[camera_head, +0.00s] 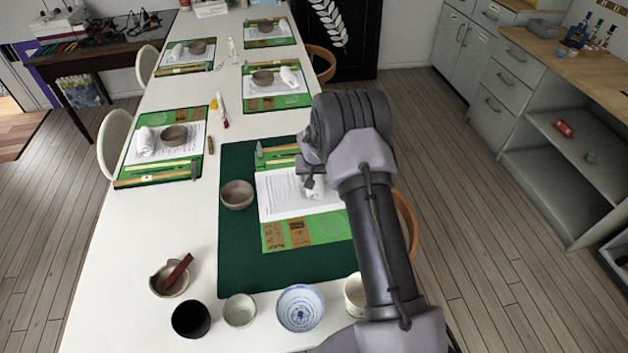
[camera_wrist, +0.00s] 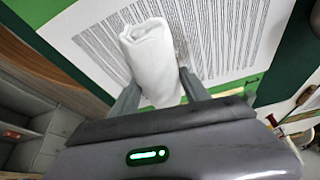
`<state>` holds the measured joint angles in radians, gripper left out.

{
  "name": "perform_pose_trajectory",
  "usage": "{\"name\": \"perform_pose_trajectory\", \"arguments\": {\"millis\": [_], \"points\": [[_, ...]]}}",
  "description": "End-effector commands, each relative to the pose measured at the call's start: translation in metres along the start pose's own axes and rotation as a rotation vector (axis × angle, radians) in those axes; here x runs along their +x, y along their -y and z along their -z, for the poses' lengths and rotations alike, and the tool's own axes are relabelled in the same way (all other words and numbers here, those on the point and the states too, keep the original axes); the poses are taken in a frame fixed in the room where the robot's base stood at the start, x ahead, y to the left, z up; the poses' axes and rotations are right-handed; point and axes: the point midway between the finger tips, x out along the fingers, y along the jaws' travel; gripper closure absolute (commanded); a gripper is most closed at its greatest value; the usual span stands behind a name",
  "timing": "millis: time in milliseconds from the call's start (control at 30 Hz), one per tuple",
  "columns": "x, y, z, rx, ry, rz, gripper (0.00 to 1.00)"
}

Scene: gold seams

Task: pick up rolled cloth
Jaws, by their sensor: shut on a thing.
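A white rolled cloth (camera_wrist: 150,50) fills the space between the two fingers of my gripper (camera_wrist: 158,85) in the wrist view. The fingers are shut on its near part, one on each side. In the head view the cloth (camera_head: 314,188) shows only partly at the right of the printed sheet (camera_head: 283,196), below my wrist. My arm hides the rest of it and most of my gripper (camera_head: 309,178). Whether the cloth touches the sheet or is lifted I cannot tell.
A brown bowl (camera_head: 236,194) stands on the dark green mat (camera_head: 240,265), left of the sheet. Several bowls, including a blue-white one (camera_head: 300,308) and a black cup (camera_head: 190,319), line the table's near side. Other place settings with rolled cloths (camera_head: 145,141) lie farther back. Chairs flank the table.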

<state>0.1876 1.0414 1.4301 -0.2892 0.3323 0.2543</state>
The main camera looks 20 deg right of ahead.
Motion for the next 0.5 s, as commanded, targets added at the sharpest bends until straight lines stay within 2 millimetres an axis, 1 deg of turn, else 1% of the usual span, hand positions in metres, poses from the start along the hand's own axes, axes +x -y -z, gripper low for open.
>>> {"name": "perform_pose_trajectory", "arguments": {"millis": [267, 367, 500], "points": [[-0.002, 0.000, 0.001, 0.000, -0.001, 0.000, 0.85], [-0.010, 0.000, 0.004, -0.001, -0.001, 0.000, 0.85], [-0.030, 0.000, 0.013, 0.000, -0.001, 0.000, 0.85]]}}
